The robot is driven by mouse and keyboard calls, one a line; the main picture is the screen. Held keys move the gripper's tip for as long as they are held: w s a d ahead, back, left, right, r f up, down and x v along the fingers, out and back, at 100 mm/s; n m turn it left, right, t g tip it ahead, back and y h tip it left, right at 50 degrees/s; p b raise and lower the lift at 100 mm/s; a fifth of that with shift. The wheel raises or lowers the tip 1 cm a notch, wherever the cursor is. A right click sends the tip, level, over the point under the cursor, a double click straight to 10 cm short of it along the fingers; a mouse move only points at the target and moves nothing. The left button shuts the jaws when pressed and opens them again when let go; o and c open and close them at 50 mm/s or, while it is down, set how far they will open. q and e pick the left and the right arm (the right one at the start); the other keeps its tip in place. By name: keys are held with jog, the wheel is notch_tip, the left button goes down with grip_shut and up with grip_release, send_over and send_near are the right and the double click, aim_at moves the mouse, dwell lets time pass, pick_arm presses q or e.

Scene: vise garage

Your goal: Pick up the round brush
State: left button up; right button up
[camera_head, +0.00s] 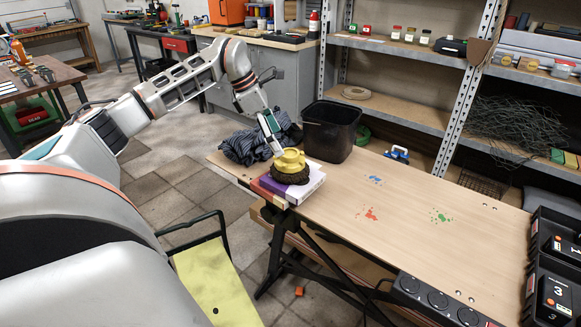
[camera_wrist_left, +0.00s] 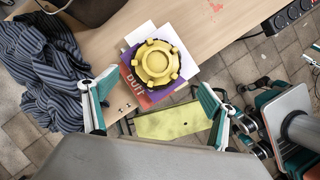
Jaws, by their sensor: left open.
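The round brush (camera_head: 290,167) has a yellow lobed top and dark bristles below. It lies bristles down on a small stack of books (camera_head: 313,183) at the workbench's near left corner. My left gripper (camera_head: 275,147) is open, just above and behind the brush in the head view. In the left wrist view the brush (camera_wrist_left: 156,63) shows from above, ahead of and between the two spread fingers (camera_wrist_left: 152,84). Nothing is held.
A black bin (camera_head: 331,131) and a striped dark cloth (camera_head: 250,148) are close behind the brush. The middle of the workbench (camera_head: 400,200) is clear apart from paint marks. A power strip (camera_head: 438,300) and black cases (camera_head: 553,262) are at the right.

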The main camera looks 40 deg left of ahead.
aim_at(288, 152)
pick_arm(q)
jog(key=shift+x, duration=1.2)
jog(key=b+x, duration=0.1)
jog(key=x, duration=0.1)
jog(key=w+x, duration=0.1)
jog(key=x, duration=0.2)
jog(key=shift+w+f+b, duration=0.15)
jog(key=shift+b, duration=0.2)
jog(key=c, duration=1.3)
